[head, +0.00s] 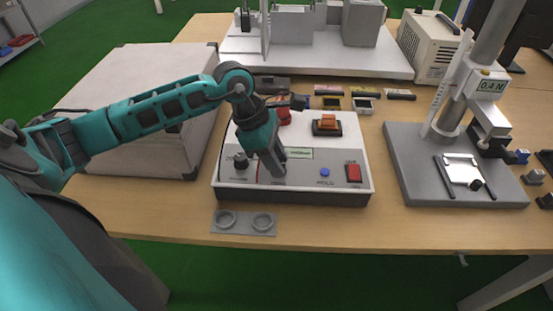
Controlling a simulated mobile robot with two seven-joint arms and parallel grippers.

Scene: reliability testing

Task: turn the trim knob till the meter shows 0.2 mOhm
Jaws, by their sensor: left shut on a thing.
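The meter (345,190) is a white-topped box with a dark grey front edge, standing on the table in the middle of the head view. Its small green display (299,153) is partly covered by my gripper, and the reading is too small to make out. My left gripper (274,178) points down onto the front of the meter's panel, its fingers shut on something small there. This is likely the trim knob, which the fingers hide. A black knob (240,161) shows to the left of the fingers. My right gripper is not in view.
A blue button (324,172) and a red switch (353,173) sit right of my fingers. An orange part (329,120) rests at the panel's back. A grey two-ring holder (244,222) lies in front. A force stand (415,165) is right, a large grey case (130,85) left.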

